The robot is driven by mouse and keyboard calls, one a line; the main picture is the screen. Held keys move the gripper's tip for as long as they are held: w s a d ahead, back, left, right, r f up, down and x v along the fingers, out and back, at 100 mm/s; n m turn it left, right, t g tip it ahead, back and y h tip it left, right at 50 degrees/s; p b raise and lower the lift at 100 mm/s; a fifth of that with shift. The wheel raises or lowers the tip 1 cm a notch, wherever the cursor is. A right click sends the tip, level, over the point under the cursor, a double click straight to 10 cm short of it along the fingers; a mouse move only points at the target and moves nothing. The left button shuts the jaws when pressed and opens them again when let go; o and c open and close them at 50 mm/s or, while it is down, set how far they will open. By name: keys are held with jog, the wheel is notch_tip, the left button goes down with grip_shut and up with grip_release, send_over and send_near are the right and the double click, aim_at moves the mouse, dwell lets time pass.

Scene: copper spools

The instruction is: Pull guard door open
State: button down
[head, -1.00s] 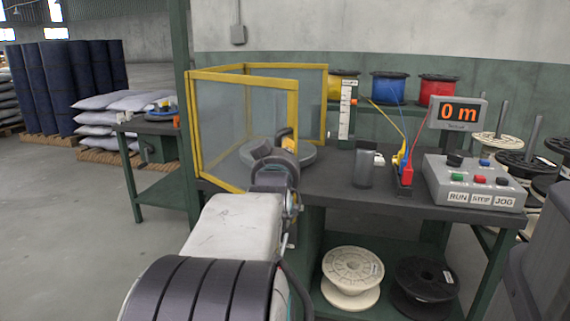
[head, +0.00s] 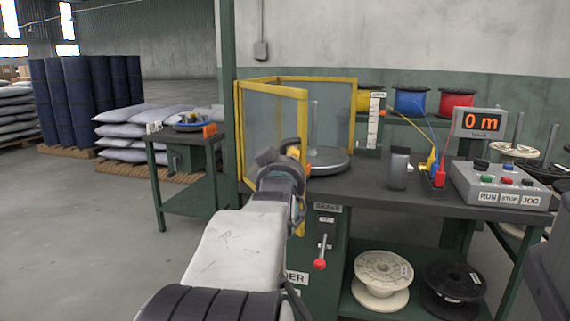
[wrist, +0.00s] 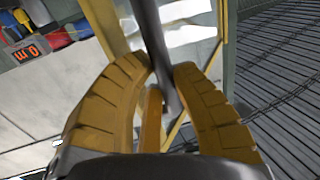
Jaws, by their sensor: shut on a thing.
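The guard door (head: 272,128) is a clear panel in a yellow frame, part of a yellow-framed guard on the workbench. It stands swung out toward me from the guard, at an angle. My gripper (head: 292,158) is at the door's free edge, in front of the bench. In the wrist view my gripper (wrist: 160,85) has its yellow fingers closed around a dark bar-shaped handle (wrist: 150,35). The yellow door frame (wrist: 105,25) shows just behind the handle. My arm hides the lower part of the door in the head view.
A round grey plate (head: 328,162) lies behind the door on the bench (head: 375,190). A control box (head: 500,185) and a "0 m" display (head: 480,123) stand at right. A red-knobbed lever (head: 320,264) hangs below the bench front. Floor (head: 100,240) at left is clear.

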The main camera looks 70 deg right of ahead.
jog(key=shift+s+f, duration=0.15)
jog(key=shift+f, duration=0.1)
jog(key=c, duration=1)
grip_release()
jog(key=shift+a+r, duration=0.1)
jog(key=shift+r, duration=0.25)
jog(key=shift+r, duration=0.1)
jog(key=shift+a, duration=0.1)
jog(key=v, duration=1.1)
jog(key=shift+s+a+f, duration=0.2)
jog(key=shift+a+f, duration=0.15)
